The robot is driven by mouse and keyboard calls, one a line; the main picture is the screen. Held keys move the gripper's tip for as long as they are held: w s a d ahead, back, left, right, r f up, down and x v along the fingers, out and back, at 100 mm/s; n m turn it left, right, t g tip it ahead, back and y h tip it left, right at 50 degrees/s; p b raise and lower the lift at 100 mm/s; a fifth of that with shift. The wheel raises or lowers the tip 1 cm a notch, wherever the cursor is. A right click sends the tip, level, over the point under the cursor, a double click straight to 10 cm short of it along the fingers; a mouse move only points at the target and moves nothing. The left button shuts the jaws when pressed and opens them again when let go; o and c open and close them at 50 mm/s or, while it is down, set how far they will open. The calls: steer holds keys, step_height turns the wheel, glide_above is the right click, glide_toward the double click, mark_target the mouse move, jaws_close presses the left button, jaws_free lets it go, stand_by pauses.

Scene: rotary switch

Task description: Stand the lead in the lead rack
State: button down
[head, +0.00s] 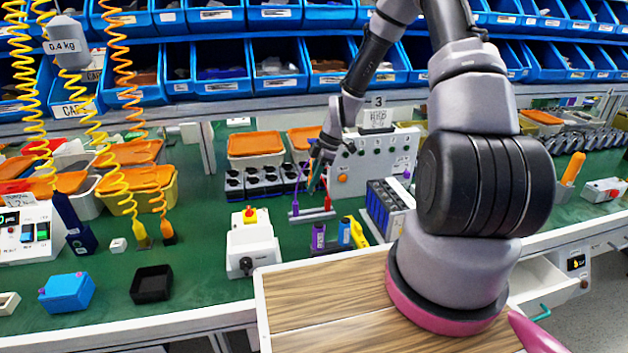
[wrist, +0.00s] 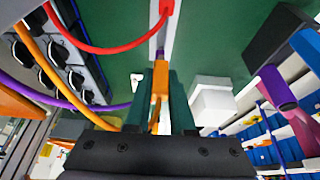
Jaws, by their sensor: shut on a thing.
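My gripper (head: 316,180) is shut on the orange lead (wrist: 160,80). In the wrist view the orange plug sits between the two dark green fingers (wrist: 158,100), and its cable loops away to the left. In the head view the gripper is above a small pale lead rack (head: 312,215), which also shows as a pale strip in the wrist view (wrist: 152,35). A purple lead (head: 296,205) and a red lead (head: 327,202) stand upright at the rack. Whether the orange plug's tip touches the rack cannot be told.
A grey switch panel (head: 372,160) stands behind and right of the rack. A white box with a red knob (head: 252,245) and purple and yellow items (head: 350,232) stand in front.

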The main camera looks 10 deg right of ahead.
steer(key=shift+f, duration=3)
steer(key=shift+f, duration=0.2)
steer(key=shift+f, duration=1)
steer(key=c, duration=0.7)
jaws_free()
steer(key=shift+d, duration=0.1)
steer(key=v, duration=1.1)
